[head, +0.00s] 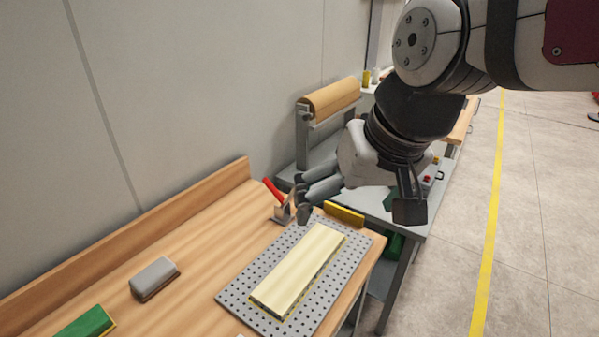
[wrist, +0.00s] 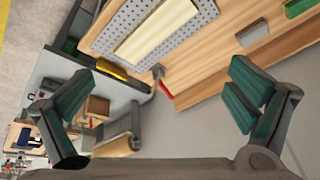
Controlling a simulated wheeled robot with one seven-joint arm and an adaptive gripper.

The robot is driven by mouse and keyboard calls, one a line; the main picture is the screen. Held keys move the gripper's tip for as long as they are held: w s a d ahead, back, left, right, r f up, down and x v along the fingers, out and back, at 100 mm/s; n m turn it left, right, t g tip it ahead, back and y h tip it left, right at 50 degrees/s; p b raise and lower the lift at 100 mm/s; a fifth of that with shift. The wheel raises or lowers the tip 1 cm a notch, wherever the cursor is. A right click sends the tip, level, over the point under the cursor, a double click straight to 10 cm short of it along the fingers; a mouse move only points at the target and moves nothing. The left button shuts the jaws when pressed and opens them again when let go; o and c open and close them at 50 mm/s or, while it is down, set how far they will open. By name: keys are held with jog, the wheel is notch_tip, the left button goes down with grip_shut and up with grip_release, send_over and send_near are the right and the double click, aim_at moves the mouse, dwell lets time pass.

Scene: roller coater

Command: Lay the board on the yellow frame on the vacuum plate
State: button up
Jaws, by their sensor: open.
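The pale cream board (head: 297,268) lies flat on the grey perforated vacuum plate (head: 236,297). A thin yellow frame edge (head: 331,259) shows along the board's border; the board hides the rest of it. In the wrist view the board (wrist: 157,29) lies on the plate (wrist: 112,35), with a yellow strip at its border. My gripper (head: 302,198) is open and empty, above and beyond the far end of the plate.
A red-handled tool (head: 276,195) lies near the plate's far left corner, and a yellow block (head: 344,214) beyond its far end. A grey block (head: 154,277) and a green block (head: 86,324) sit at left. A brown roll (head: 332,97) stands on the farther table.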

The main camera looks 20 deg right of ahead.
jog(key=shift+n+t+h, duration=0.4)
jog(key=shift+n+t, duration=0.1)
jog(key=shift+n, duration=0.4)
jog(key=s, duration=0.4)
jog(key=shift+s+d+r, duration=0.15)
jog(key=shift+d+r, duration=0.1)
jog(key=shift+r, duration=0.15)
